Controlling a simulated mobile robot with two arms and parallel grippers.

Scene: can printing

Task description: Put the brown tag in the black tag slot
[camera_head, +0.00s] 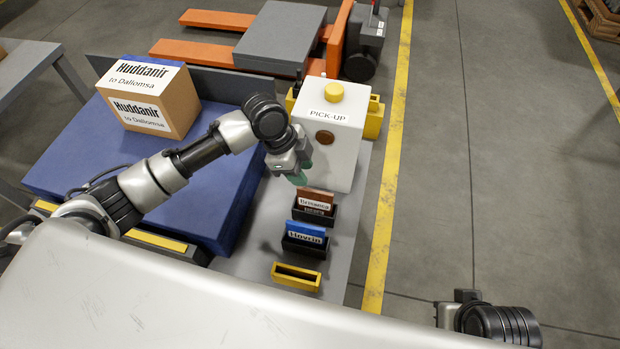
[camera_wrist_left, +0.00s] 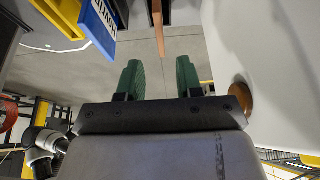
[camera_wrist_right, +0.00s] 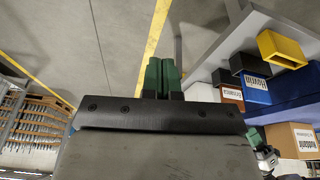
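The brown tag (camera_head: 317,197) stands in a black tag slot (camera_head: 314,217) in front of the white PICK-UP box. The left wrist view shows the tag edge-on (camera_wrist_left: 158,30). My left gripper (camera_head: 298,177) is open and empty beside the white box, just behind the tag; in its wrist view (camera_wrist_left: 158,78) the tag lies ahead, between the lines of the two green fingers. A blue tag (camera_head: 307,229) stands in another black slot (camera_head: 304,245). My right gripper (camera_wrist_right: 162,76) is shut and empty, away from the slots, over the floor.
A yellow slot (camera_head: 296,277), seemingly empty, is nearest me on the grey shelf. The white PICK-UP box (camera_head: 340,155) with a yellow button stands close by the left gripper. A cardboard box (camera_head: 178,108) sits on the blue platform (camera_head: 75,160). Floor on the right is clear.

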